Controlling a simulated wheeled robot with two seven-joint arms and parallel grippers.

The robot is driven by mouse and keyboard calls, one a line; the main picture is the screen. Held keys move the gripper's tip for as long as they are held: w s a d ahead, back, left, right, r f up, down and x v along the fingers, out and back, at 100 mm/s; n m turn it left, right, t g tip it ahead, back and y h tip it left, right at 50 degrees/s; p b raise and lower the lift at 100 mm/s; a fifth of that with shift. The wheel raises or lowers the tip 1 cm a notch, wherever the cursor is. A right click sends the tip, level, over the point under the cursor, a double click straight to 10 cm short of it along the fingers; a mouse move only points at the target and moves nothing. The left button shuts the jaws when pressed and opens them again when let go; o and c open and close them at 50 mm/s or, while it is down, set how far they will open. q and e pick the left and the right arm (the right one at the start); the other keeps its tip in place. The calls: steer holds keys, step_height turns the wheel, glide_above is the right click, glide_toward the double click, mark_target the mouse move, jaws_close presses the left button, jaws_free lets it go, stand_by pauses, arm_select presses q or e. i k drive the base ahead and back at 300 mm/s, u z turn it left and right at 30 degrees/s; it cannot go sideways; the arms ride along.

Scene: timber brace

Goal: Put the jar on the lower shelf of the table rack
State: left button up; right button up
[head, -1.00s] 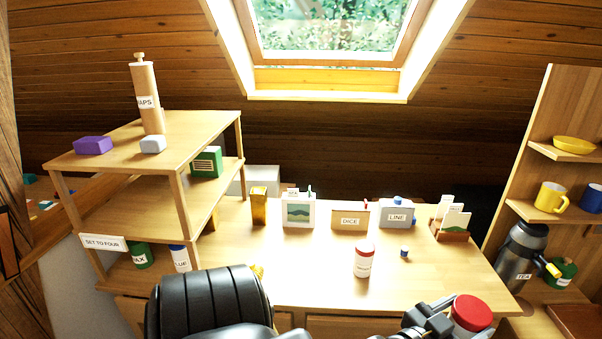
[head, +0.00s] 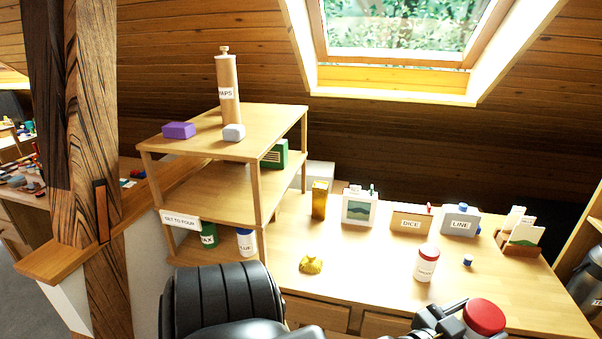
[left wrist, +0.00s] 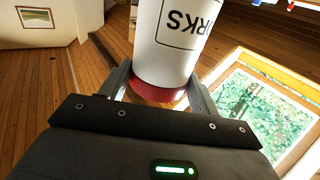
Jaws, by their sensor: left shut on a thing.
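A white jar with a red lid (head: 485,317) is held in my left gripper (head: 460,318), at the bottom right of the head view. In the left wrist view the white jar (left wrist: 172,45) sits between both fingers, its label partly cut off and ending in "RKS". The table rack (head: 258,190) stands at the left end of the table. My right gripper is out of view.
The rack's middle shelf (head: 215,185) holds a green box (head: 276,154) at the back right. A tall wooden mill (head: 228,92) stands on top. A yellow knobbed object (head: 311,263) and another red-lidded jar (head: 426,263) stand on the table. Several boxes line the back.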

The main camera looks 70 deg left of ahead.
mark_target(241, 178)
steer(key=u, duration=2.05)
steer(key=i, duration=0.25)
steer(key=u, duration=0.05)
